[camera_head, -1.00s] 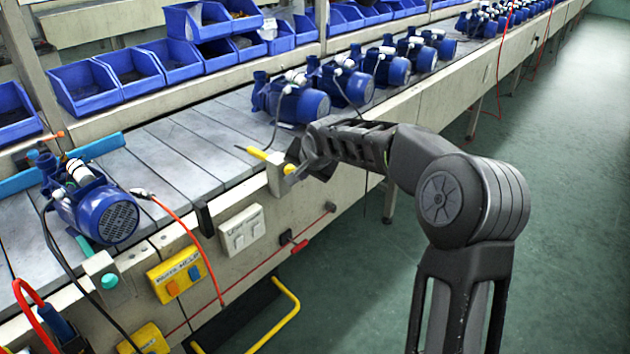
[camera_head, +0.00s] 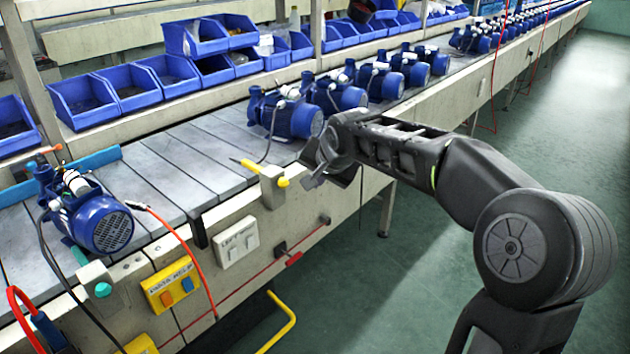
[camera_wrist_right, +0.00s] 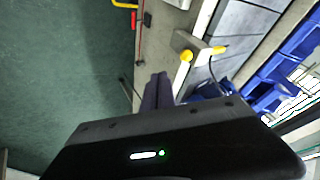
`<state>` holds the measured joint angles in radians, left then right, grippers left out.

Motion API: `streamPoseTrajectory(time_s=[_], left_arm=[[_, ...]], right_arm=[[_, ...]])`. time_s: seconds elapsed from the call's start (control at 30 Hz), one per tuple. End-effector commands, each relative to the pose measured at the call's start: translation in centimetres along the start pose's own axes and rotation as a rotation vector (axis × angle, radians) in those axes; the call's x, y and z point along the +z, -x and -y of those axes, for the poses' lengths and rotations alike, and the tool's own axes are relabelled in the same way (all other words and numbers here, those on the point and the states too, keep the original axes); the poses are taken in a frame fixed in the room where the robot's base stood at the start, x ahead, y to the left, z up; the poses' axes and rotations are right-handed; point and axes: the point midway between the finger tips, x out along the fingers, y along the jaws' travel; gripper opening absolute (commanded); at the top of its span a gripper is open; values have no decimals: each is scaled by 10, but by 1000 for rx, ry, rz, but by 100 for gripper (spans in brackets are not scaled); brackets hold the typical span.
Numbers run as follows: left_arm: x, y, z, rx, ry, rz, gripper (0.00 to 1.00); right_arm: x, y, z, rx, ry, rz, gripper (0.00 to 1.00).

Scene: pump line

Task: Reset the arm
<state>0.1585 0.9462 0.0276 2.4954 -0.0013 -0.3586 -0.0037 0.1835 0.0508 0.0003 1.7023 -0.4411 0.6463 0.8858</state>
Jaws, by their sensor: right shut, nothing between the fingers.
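My right arm reaches in from the lower right in the head view, its elbow low and near. My right gripper (camera_head: 316,174) is shut and empty at the front edge of the conveyor bench (camera_head: 345,206). It is just right of a small bracket (camera_head: 272,187) that carries a yellow-ended tool (camera_head: 283,182). In the right wrist view the shut fingers (camera_wrist_right: 158,88) stand apart from the yellow tool end (camera_wrist_right: 186,56), over the green floor and bench edge. My left gripper is not in view.
A blue pump (camera_head: 100,221) with a red cable stands on the bench at left, and more pumps (camera_head: 290,117) line up behind my gripper. A yellow button box (camera_head: 172,286) and white switch plate (camera_head: 238,243) are on the bench front. The green floor (camera_head: 420,250) at right is clear.

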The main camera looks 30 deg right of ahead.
Motion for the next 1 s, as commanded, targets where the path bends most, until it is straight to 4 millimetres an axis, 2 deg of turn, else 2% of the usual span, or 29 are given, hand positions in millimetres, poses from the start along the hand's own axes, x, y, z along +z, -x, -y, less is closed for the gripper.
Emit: streamPoseTrajectory(time_s=[0.43, 0.53, 0.6, 0.67, 0.77, 0.87, 0.9, 0.97, 1.0], left_arm=[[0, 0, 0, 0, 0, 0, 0], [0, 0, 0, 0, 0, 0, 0], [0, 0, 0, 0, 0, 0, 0], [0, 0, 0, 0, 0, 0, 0], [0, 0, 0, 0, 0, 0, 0], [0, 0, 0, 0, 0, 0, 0], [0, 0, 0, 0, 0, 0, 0], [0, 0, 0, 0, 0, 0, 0], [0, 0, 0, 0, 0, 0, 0]], right_arm=[[0, -1, 1, -3, 23, -2, 0], [-7, -1, 12, -49, 93, -35, 0], [-1, -8, 24, -107, 171, -55, 0], [22, -28, 31, -154, 250, -47, 0], [76, -70, 34, -204, 351, -2, 0], [145, -111, 24, -234, 434, 66, 0], [174, -126, 18, -242, 462, 97, 0], [219, -144, 4, -248, 499, 146, 0], [249, -154, -7, -250, 520, 178, 0]])
